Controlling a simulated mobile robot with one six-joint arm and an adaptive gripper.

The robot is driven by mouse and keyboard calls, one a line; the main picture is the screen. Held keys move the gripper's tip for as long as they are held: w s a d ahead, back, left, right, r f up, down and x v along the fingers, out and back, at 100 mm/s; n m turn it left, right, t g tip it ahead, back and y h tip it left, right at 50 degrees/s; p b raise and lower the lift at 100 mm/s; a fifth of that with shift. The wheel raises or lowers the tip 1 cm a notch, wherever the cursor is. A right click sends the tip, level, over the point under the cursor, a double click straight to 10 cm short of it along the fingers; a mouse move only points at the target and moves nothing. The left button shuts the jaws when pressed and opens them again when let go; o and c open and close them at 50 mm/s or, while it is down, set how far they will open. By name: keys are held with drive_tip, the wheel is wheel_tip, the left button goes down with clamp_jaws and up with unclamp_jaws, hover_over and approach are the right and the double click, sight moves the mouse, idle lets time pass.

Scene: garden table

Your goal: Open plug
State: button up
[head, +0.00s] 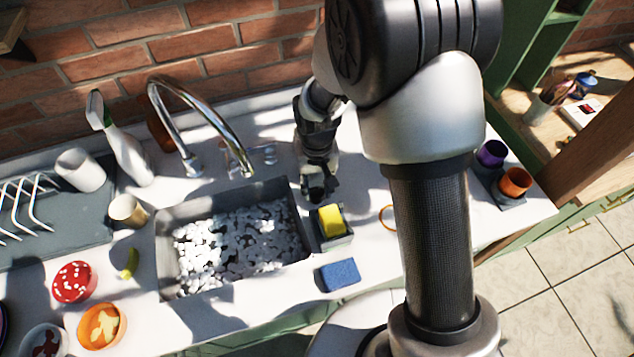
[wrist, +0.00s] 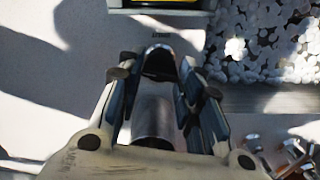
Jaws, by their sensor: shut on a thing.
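My gripper (head: 318,192) points down at the counter, just right of the sink's back right corner. In the wrist view, my gripper (wrist: 160,85) has its fingers on both sides of a grey metal cylinder (wrist: 155,118) with a dark rounded end. The cylinder may be the plug's control, but I cannot tell for certain. It is hidden behind my gripper in the head view. The grey sink (head: 167,255) is covered with white foam; its rim also shows in the wrist view (wrist: 270,98). No plug shows inside the sink.
A yellow sponge (head: 331,221) sits in a holder close in front of my gripper. A blue sponge (head: 340,274) lies nearer. The curved tap (head: 200,110) and tap handles (head: 263,155) stand behind the sink. Cups (head: 515,182) stand at the right.

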drive_tip(key=shift+n, duration=1.1)
drive_tip(key=o, duration=1.1)
drive_tip(key=shift+c, duration=0.2)
drive_tip(key=shift+r, duration=0.1)
